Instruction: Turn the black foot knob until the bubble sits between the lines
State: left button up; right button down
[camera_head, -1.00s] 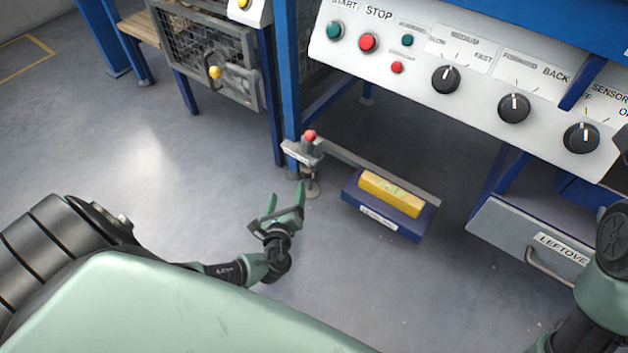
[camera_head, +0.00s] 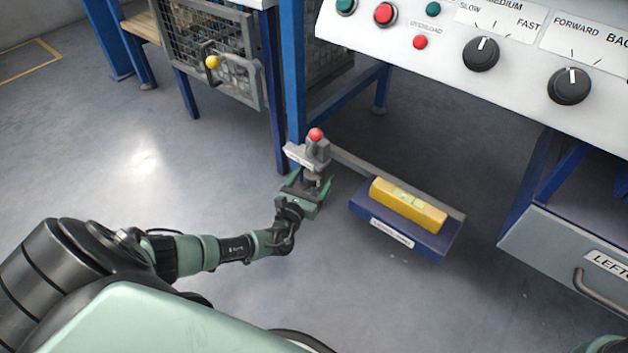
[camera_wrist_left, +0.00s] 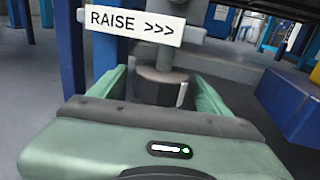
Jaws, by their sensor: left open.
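The black foot knob (camera_wrist_left: 158,88) is a dark, short cylinder with a white mark, under a grey bracket in the left wrist view. My left gripper (camera_wrist_left: 160,84) is open, with one green finger on each side of the knob; I cannot tell whether either touches it. In the head view my left gripper (camera_head: 313,182) is at the foot below the red-topped post (camera_head: 315,135). The yellow spirit level (camera_head: 407,205) lies on a blue block (camera_head: 400,233); its bubble is too small to read against the lines.
A label reading "RAISE >>>" (camera_wrist_left: 135,24) is on the bracket above the knob. A blue table leg (camera_head: 296,75) stands behind the foot. The control panel (camera_head: 450,60) overhangs at upper right, with a drawer (camera_head: 565,255) below. The floor at left is clear.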

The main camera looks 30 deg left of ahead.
pick_arm(q)
jog(key=shift+w, duration=0.15)
jog(key=c, duration=1.4)
jog(key=shift+d+r+n+y+p, duration=0.1)
jog(key=shift+r+n+y+p, duration=0.05)
jog(key=shift+n+y+p, duration=0.55)
jog(key=shift+n+g+y, duration=0.3)
jog(key=shift+y, duration=0.2)
jog(key=shift+n+g+y, duration=0.4)
jog(key=shift+n+y, duration=0.2)
jog(key=shift+y, duration=0.4)
jog(key=o, duration=1.4)
